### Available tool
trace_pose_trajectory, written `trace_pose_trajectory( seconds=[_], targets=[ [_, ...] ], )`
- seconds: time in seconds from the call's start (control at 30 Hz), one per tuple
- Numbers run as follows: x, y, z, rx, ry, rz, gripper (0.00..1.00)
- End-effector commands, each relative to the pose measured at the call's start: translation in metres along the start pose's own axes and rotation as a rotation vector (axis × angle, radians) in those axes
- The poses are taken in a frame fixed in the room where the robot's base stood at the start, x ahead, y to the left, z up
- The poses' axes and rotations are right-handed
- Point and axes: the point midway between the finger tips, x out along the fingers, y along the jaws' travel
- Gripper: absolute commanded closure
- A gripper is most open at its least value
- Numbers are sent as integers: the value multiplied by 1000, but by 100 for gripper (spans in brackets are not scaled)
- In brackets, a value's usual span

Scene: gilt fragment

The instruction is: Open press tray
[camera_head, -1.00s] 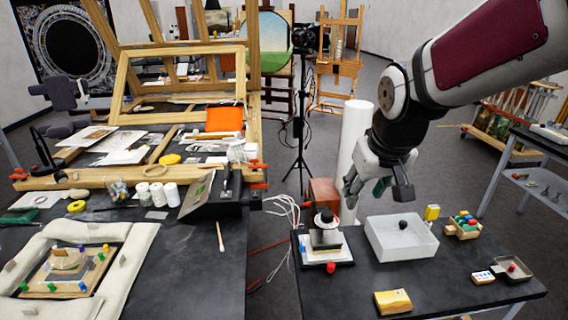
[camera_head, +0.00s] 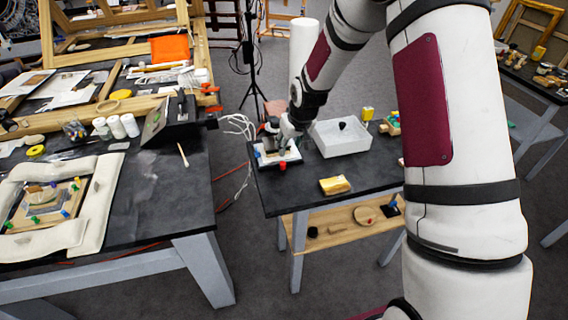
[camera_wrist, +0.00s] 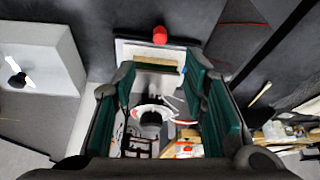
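A small press (camera_head: 268,140) stands on a white base plate (camera_head: 281,156) at the left end of the right-hand table. A red knob (camera_head: 282,167) shows at the near edge of the plate; it also shows in the wrist view (camera_wrist: 160,35). My gripper (camera_head: 280,133) is at the press and hides part of it. In the wrist view my gripper (camera_wrist: 160,82) is open, its green-padded fingers apart over the press, whose round grey top (camera_wrist: 151,117) shows between them. I cannot tell whether the fingers touch it. I cannot pick out a separate tray.
A yellow item (camera_head: 367,114) stands behind. The left table (camera_head: 190,200) holds a padded frame; a floor gap lies between tables.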

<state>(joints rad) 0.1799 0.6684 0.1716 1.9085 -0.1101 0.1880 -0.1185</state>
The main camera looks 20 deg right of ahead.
Motion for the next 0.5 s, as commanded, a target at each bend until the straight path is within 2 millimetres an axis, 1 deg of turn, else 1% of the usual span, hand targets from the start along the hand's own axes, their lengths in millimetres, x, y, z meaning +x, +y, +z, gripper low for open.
trace_pose_trajectory(
  seconds=[0.5],
  targets=[
    [90, 0, 1, -1, -3, 0, 60]
  ],
)
